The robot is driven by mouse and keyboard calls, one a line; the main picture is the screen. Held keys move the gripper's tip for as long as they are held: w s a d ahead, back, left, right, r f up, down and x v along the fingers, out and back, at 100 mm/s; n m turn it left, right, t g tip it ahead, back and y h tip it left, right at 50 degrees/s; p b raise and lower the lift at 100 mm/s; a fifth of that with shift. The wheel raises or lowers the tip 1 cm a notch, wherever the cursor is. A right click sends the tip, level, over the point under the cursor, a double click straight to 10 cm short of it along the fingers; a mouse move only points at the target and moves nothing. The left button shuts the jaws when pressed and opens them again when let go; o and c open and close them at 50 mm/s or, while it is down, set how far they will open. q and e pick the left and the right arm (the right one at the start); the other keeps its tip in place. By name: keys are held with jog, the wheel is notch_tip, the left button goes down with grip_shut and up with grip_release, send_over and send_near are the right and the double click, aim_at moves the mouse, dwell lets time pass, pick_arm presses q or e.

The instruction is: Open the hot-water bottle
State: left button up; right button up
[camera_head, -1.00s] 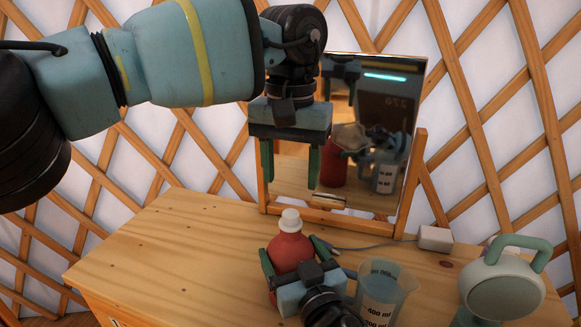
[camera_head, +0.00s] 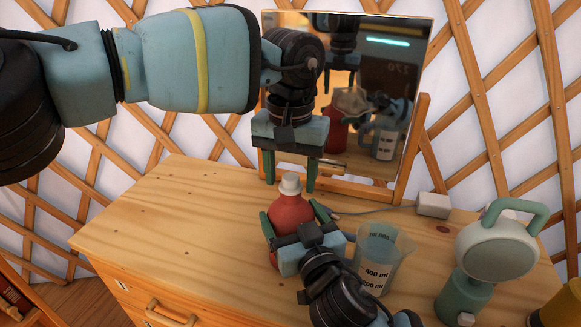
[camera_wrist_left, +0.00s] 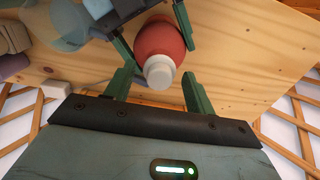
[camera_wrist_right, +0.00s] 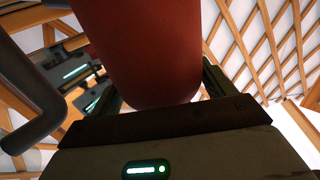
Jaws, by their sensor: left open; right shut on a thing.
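The red hot-water bottle (camera_head: 291,214) stands on the wooden dresser with its white cap (camera_head: 290,185) on top. My right gripper (camera_head: 289,229) is shut on the red body from the near side; the body also fills the upper middle of the right wrist view (camera_wrist_right: 145,50). My left gripper (camera_head: 289,184) is open and points down, its fingers at about the cap's height in the head view. In the left wrist view the cap (camera_wrist_left: 159,72) lies between and ahead of the open fingers, with nothing held. Whether the fingers touch the cap cannot be told.
A mirror (camera_head: 385,60) in a wooden frame stands behind the bottle. A measuring cup (camera_head: 380,255) is close to the right of my right gripper. A green-and-white appliance (camera_head: 495,250) and a small white box (camera_head: 433,205) are further right. The dresser top (camera_head: 180,215) is clear at left.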

pick_arm(q)
jog(key=shift+c, duration=0.2)
jog(key=c, duration=1)
